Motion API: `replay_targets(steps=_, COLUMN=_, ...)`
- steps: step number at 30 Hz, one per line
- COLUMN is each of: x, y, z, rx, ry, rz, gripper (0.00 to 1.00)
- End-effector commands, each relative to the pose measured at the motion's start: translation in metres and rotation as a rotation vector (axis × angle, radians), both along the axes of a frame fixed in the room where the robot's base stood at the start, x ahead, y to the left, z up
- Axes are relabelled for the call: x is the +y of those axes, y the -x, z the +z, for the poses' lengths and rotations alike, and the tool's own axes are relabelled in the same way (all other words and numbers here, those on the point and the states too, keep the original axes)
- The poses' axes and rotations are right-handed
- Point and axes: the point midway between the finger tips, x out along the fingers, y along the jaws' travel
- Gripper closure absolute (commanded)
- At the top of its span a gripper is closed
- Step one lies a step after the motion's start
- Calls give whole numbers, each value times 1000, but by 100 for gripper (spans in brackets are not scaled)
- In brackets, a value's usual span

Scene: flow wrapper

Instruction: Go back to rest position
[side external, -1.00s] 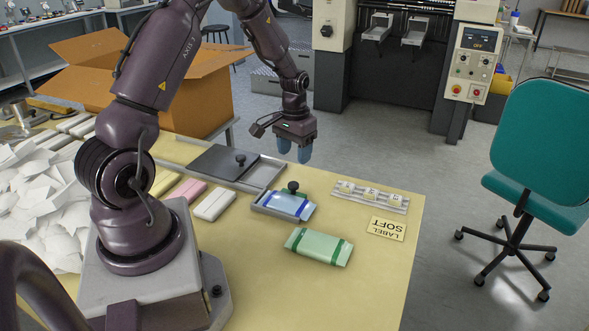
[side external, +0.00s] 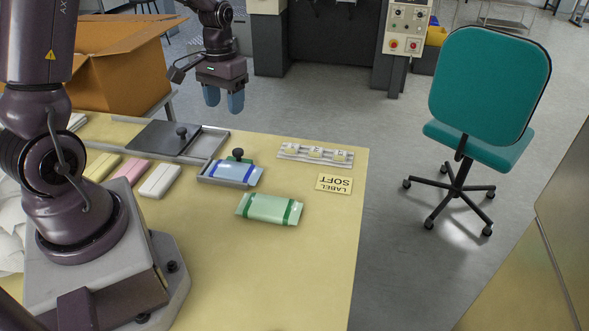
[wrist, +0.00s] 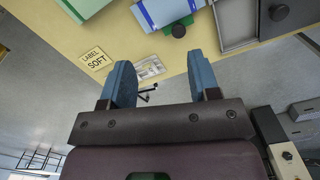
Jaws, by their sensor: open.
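My gripper (side external: 223,104) hangs empty in the air beyond the back edge of the yellow table (side external: 290,270), above floor level. Its two blue fingers are apart with nothing between them, as the wrist view (wrist: 161,78) also shows.
A label sign (side external: 334,184) and a rack of small blocks (side external: 315,154) lie at the right. A grey sliding-lid tray (side external: 160,138), pink bar (side external: 130,170) and white bar (side external: 160,181) lie at the left. A cardboard box (side external: 120,70) stands behind; a teal chair (side external: 490,85) is at right.

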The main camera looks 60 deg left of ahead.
Motion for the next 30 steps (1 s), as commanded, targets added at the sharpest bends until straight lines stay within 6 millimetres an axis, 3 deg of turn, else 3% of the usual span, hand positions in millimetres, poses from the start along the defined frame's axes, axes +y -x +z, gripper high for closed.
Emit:
replay_targets(steps=1, x=-17, y=5, z=19, rx=-23, ry=-12, rz=-27, gripper=44)
replay_targets(steps=6, x=-68, y=27, z=66, rx=-103, ry=-48, rz=-115, gripper=44)
replay_targets(steps=15, x=-143, y=80, z=122, rx=-312, ry=-106, rz=-306, gripper=44)
replay_targets(steps=21, x=-169, y=102, z=143, rx=-457, ry=-130, rz=-414, gripper=44)
replay_targets(steps=30, x=-181, y=106, z=156, rx=-528, ry=-133, rz=-467, gripper=44)
